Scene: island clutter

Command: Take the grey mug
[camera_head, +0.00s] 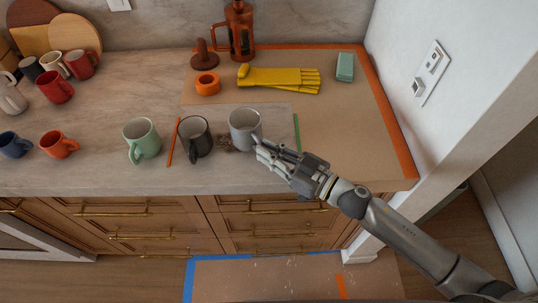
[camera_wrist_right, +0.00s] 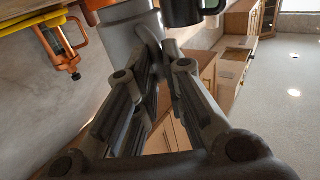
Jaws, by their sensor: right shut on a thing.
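The grey mug (camera_head: 245,127) is upright at the counter's right part, with its handle toward my right gripper. My right gripper (camera_head: 262,152) is shut on the mug at its near right side, by the handle. I cannot tell whether the mug is touching the counter. My left gripper is in neither view.
A black mug (camera_head: 195,138) stands close to the left, and a mint mug (camera_head: 142,140) beyond it. An orange pencil-like stick (camera_head: 173,143) lies between them. A green strip (camera_head: 297,132) lies right.

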